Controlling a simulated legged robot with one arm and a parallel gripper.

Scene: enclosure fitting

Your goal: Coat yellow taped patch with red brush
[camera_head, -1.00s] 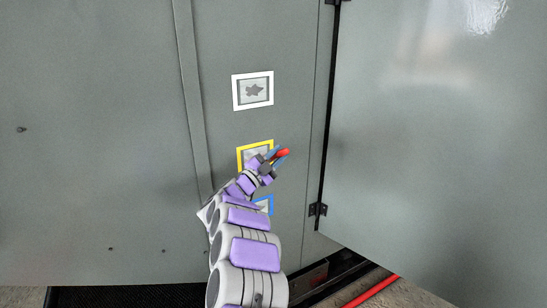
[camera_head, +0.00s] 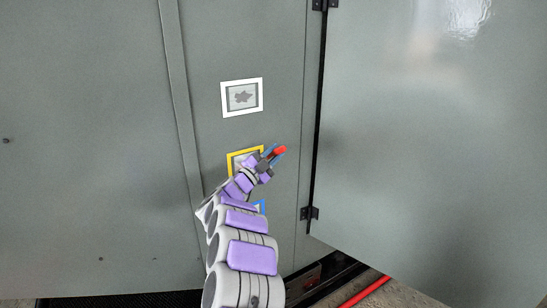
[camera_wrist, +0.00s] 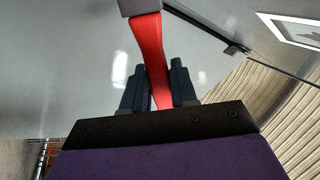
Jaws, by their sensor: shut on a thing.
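The yellow taped patch (camera_head: 231,163) is a yellow square frame on the grey panel, partly hidden behind my arm in the head view. My gripper (camera_head: 272,153) is in front of the panel, at the right side of the yellow frame. It is shut on the red brush (camera_head: 281,150). In the wrist view the red handle (camera_wrist: 150,52) stands between the dark fingers of my gripper (camera_wrist: 161,88), with a grey block at its far end. Whether the brush touches the panel cannot be told.
A white taped patch (camera_head: 223,98) with a dark blotch is above the yellow one. A blue taped patch (camera_head: 262,207) below is mostly hidden by my arm. An open grey door (camera_head: 430,130) stands to the right. A red pipe (camera_head: 364,292) lies on the floor.

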